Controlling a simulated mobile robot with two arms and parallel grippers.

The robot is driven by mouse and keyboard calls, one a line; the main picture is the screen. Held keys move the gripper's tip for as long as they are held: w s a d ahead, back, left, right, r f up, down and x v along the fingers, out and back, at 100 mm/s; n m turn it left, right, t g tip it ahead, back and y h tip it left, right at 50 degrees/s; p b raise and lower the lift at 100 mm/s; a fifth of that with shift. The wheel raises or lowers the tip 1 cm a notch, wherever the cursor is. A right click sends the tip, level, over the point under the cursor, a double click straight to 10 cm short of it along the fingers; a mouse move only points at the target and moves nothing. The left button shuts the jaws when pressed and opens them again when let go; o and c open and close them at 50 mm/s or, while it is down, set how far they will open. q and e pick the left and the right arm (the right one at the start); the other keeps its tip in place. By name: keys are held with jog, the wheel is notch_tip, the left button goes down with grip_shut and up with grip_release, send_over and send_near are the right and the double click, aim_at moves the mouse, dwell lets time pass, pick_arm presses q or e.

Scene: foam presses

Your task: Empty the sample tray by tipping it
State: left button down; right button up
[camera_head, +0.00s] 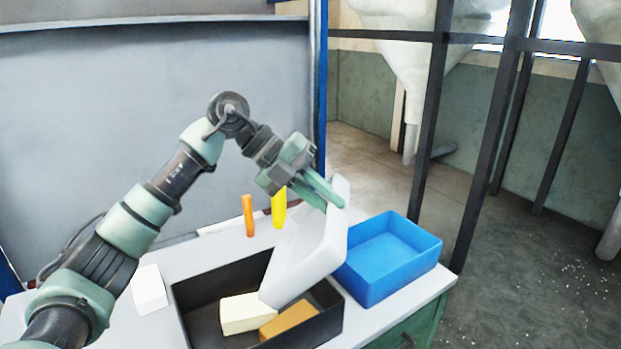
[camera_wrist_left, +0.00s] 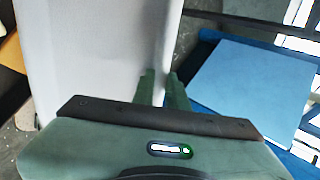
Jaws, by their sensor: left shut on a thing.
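The white sample tray (camera_head: 305,250) is tipped steeply over the black bin (camera_head: 200,293), its lower end down in or at the bin. My left gripper (camera_head: 332,198) is shut on the tray's raised upper edge. In the left wrist view my left gripper's fingers (camera_wrist_left: 162,88) meet the edge of the pale tray (camera_wrist_left: 90,55). A cream block (camera_head: 245,313) and an orange-brown block (camera_head: 288,320) lie in the black bin by the tray's lower end. The tray's inner face is partly hidden. My right gripper is not in view.
A blue bin (camera_head: 395,282) stands right of the tray; inside it looks empty. An orange stick (camera_head: 248,216) and a yellow one (camera_head: 279,206) are upright behind. A dark post (camera_head: 488,140) stands beyond the table's right side.

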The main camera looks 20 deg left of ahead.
aim_at(346, 212)
pick_arm(q)
jog(key=d+f+y+p, duration=0.1)
jog(key=p, duration=0.1)
jog(key=d+f+y+p, duration=0.2)
jog(key=d+y+p, duration=0.1)
jog(key=shift+w+g+p, duration=0.35)
jog(key=shift+g, duration=0.05)
notch_tip(346, 212, down, 8)
jog(key=d+g+y, duration=0.1)
jog(key=d+y, duration=0.1)
jog(key=y, duration=0.3)
jog(key=shift+w+y+p, duration=0.3)
jog(key=shift+p, duration=0.1)
jog(key=shift+f, duration=0.15)
